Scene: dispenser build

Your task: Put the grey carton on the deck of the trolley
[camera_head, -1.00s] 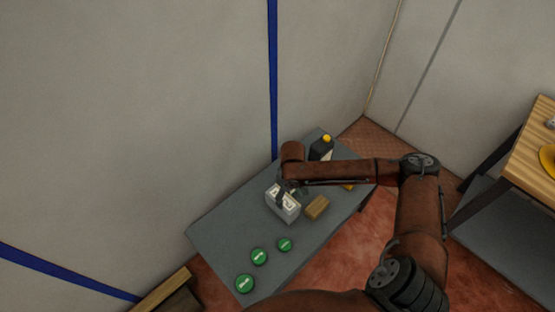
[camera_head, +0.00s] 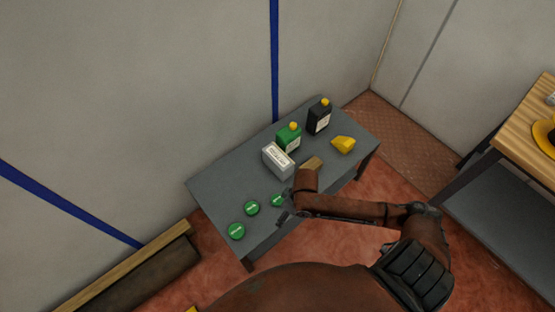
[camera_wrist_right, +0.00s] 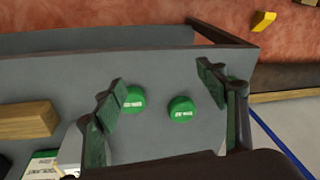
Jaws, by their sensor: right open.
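The grey carton (camera_head: 277,160) stands on the grey table (camera_head: 222,180), with a pale label on its top, beside a green bottle (camera_head: 289,137). My right gripper (camera_head: 285,206) is open and empty near the table's front edge, apart from the carton and close to a green tin (camera_head: 277,200). In the right wrist view the open fingers (camera_wrist_right: 165,97) point over the table, with two green tins in sight between them. My left gripper is not in view. I cannot make out a trolley for certain.
A black bottle (camera_head: 319,117), a yellow object (camera_head: 343,145) and a brown block (camera_head: 311,163) share the table with more green tins (camera_head: 236,231). A wood-topped bench (camera_head: 525,125) stands at right. A wood-edged low object (camera_head: 130,265) lies at lower left. Walls close off the back.

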